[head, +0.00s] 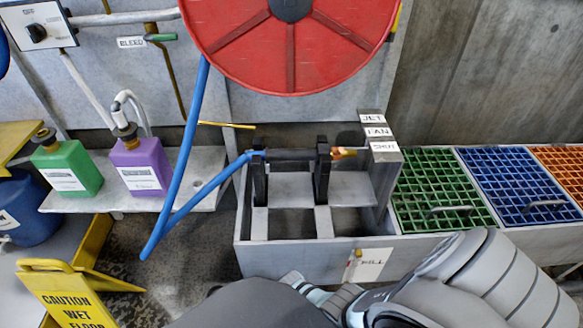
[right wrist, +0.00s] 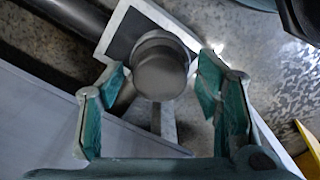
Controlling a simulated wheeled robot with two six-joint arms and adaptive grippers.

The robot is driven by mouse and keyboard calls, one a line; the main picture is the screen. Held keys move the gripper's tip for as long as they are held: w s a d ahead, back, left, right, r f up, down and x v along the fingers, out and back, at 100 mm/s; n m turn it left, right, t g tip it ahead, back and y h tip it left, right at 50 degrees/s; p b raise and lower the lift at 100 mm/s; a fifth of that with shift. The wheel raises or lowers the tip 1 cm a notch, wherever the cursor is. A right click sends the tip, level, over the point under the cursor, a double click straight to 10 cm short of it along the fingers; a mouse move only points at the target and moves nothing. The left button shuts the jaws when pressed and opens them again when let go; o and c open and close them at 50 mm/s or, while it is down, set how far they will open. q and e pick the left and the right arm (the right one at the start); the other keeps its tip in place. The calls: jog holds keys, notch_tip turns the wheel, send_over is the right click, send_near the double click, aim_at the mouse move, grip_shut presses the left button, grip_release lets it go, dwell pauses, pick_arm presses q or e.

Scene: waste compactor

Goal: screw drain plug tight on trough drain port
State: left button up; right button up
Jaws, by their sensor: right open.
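In the right wrist view, a grey round piece (right wrist: 160,78) that looks like the drain plug sits in front of a dark square plate with a pale border, on a short pipe. The port behind it is hidden, so I cannot tell how far the plug is seated. My right gripper (right wrist: 164,64) is open, its teal-padded fingers on either side of the plug with gaps visible. In the head view the grey trough (head: 300,257) stands at the centre; my right arm covers its lower front, hiding the plug and that gripper. My left gripper is not in view.
Green (head: 445,190), blue (head: 515,182) and orange (head: 565,162) grates cover the trough's right part. A blue hose (head: 172,185) hangs from the red reel (head: 285,45). A yellow wet-floor sign (head: 65,295) stands at the lower left. Green and purple bottles stand on the left shelf.

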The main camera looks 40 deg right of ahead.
jog(key=n, duration=2)
jog(key=shift+n, duration=0.4)
jog(key=c, duration=1.2)
jog(key=shift+c, duration=0.5)
jog(key=m, duration=0.5)
jog(key=shift+m, duration=0.3)
